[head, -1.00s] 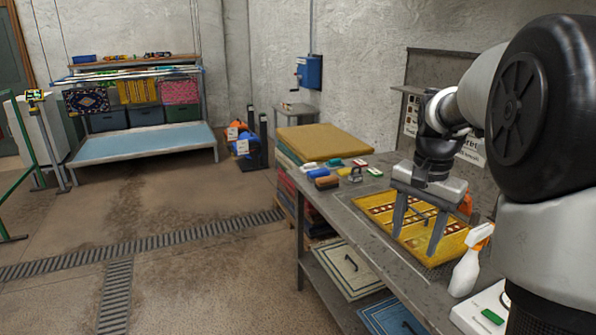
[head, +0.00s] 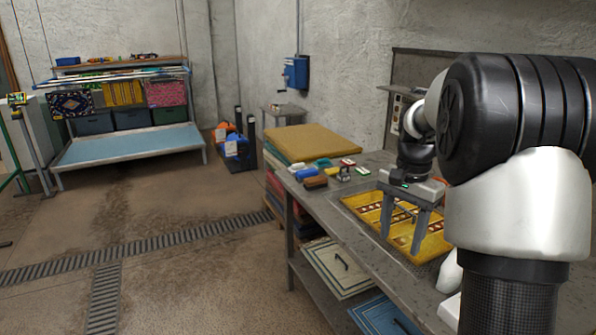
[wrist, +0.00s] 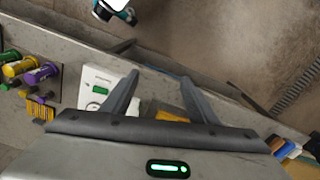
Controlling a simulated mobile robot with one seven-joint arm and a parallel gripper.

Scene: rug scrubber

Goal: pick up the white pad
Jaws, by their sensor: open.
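A small white pad (head: 296,167) appears to lie at the left end of the grey workbench (head: 335,215), in a cluster beside a blue block (head: 305,173) and a teal one (head: 322,163). It is small and partly crowded by its neighbours. My gripper (head: 401,243) is open and empty, pointing down above the yellow patterned rug (head: 433,240), well to the right of and nearer than the pad. In the wrist view my gripper (wrist: 160,80) also shows its fingers apart with nothing held. I cannot clearly pick out the pad there.
A brown block (head: 316,182), a grey handled tool (head: 343,174) and small white-and-coloured pieces (head: 362,171) lie close around the pad. A folded mustard stack (head: 312,144) stands behind the bench end. The wrist view shows a white box with a green button (wrist: 98,88).

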